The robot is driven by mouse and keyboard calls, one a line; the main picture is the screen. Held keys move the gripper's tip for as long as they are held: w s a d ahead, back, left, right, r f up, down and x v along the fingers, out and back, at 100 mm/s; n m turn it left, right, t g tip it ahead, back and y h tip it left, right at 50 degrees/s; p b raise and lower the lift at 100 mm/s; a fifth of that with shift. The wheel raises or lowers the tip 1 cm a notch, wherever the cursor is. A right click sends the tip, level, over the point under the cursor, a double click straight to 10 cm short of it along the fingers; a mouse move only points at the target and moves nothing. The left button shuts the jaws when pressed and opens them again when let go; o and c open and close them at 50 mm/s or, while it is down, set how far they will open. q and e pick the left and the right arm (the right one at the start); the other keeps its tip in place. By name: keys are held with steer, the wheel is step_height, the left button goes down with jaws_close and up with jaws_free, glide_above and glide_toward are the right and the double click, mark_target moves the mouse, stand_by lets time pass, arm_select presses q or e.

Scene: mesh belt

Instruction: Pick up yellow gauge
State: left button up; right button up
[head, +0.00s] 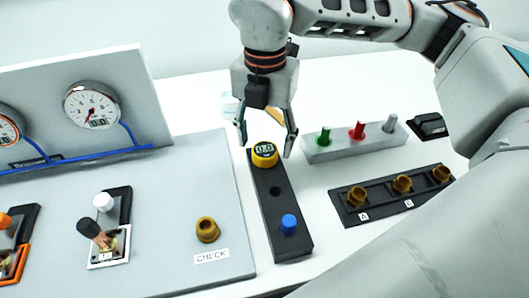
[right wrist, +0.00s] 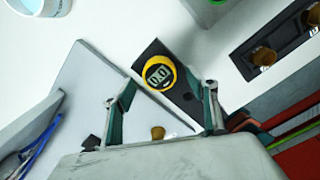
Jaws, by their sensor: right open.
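The yellow gauge (head: 264,154) is a small round piece with a dark digital display on top. It sits at the far end of a black holder block (head: 292,241), and it also shows in the right wrist view (right wrist: 158,72). My right gripper (head: 267,148) is open above the gauge, pointing down, with one finger on each side in the head view. In the right wrist view the fingertips (right wrist: 170,88) also lie to either side of the gauge. I cannot tell whether they touch it. My left gripper is not in view.
A blue-topped piece (head: 289,224) stands at the near end of the same holder, with an empty hole between. A grey block with green, red and grey pegs (head: 355,144) is to the right. A black rack with brass fittings (head: 394,194) and the CHECK panel (head: 180,266) flank the holder.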

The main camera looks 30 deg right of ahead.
steer(key=shift+f, duration=1.15)
steer(key=c, duration=1.3)
steer(key=shift+w, duration=0.1)
steer(key=shift+r, duration=0.15)
